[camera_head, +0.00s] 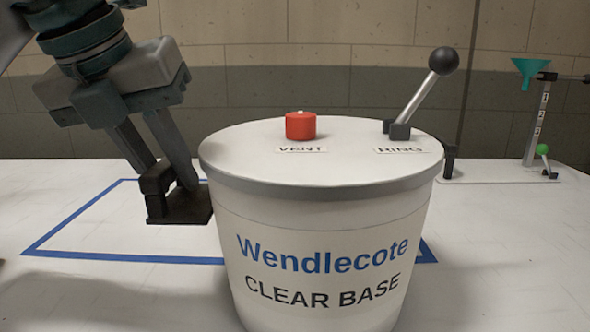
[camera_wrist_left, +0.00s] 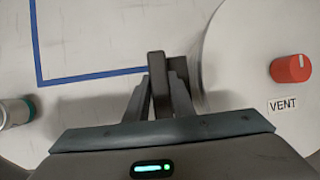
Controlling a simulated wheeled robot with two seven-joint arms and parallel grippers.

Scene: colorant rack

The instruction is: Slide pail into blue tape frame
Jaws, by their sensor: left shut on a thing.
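The white pail (camera_head: 320,235) is marked "Wendlecote CLEAR BASE". Its lid carries a red vent cap (camera_head: 300,126) and a ring lever with a black knob (camera_head: 444,60). The pail stands upright and hides the front and right of the blue tape frame (camera_head: 110,257); its base is cut off below. My left gripper (camera_head: 180,205) is shut on a dark piece at the pail's left side, below the lid rim. In the left wrist view the fingers (camera_wrist_left: 165,75) are close together beside the pail lid (camera_wrist_left: 245,65), near the tape (camera_wrist_left: 95,77). My right gripper is out of view.
A stand (camera_head: 537,120) with a teal funnel (camera_head: 531,68) and a green knob (camera_head: 542,149) is at the back right. A small white and teal container (camera_wrist_left: 15,112) is at the wrist view's left edge. The visible inside of the frame is clear.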

